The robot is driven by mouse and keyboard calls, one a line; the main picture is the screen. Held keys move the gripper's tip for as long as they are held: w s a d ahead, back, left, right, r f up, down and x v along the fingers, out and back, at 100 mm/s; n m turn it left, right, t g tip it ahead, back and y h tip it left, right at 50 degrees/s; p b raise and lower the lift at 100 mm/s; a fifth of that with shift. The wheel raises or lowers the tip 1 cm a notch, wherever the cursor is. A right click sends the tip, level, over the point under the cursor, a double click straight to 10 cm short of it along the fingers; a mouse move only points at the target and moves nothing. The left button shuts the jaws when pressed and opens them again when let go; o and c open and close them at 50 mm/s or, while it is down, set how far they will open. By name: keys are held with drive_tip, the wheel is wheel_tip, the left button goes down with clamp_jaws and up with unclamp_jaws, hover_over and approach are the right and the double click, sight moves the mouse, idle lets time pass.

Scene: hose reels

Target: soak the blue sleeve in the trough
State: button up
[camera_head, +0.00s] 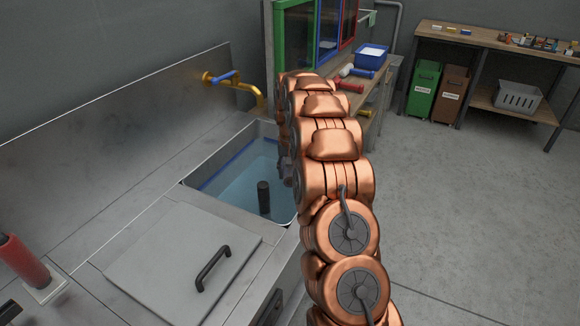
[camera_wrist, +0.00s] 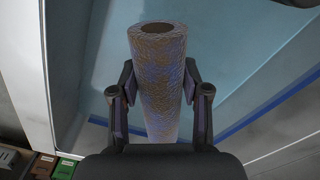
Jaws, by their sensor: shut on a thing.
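In the wrist view my gripper (camera_wrist: 159,88) is shut on a mottled blue-purple and brown sleeve (camera_wrist: 160,75), a hollow tube with its open end facing the camera. The trough (camera_head: 200,180) is a sink basin with light blue water (camera_head: 233,188) and a dark blue line along its inner wall. In the head view my gripper (camera_head: 286,172) is over the trough's right side, mostly hidden by my arm, and the sleeve is not clearly seen there. I cannot tell whether the sleeve touches the water.
A dark upright post (camera_head: 263,197) stands in the trough. A brass tap (camera_head: 235,84) is behind it, and a lid with a handle (camera_head: 180,255) lies in front. A bench with a blue bin (camera_head: 371,56) and several coloured pieces stands beyond. The floor at right is clear.

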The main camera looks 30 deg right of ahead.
drive_tip(key=shift+f+b, duration=1.95)
drive_tip(key=shift+f, duration=4.7)
drive_tip(key=shift+s+a, duration=0.2)
drive_tip(key=shift+a, duration=0.2)
drive_tip(key=shift+w+d, duration=0.1)
drive_tip(key=shift+d, duration=0.1)
drive_tip(key=shift+w+d, duration=0.15)
drive_tip(key=shift+d, duration=0.05)
drive_tip(key=shift+a+b, duration=0.15)
drive_tip(key=shift+b, duration=0.2)
drive_tip(key=shift+s+a+f, duration=0.1)
drive_tip(key=shift+s+a, duration=0.15)
drive_tip(key=shift+w+d, duration=0.1)
drive_tip(key=shift+d, duration=0.05)
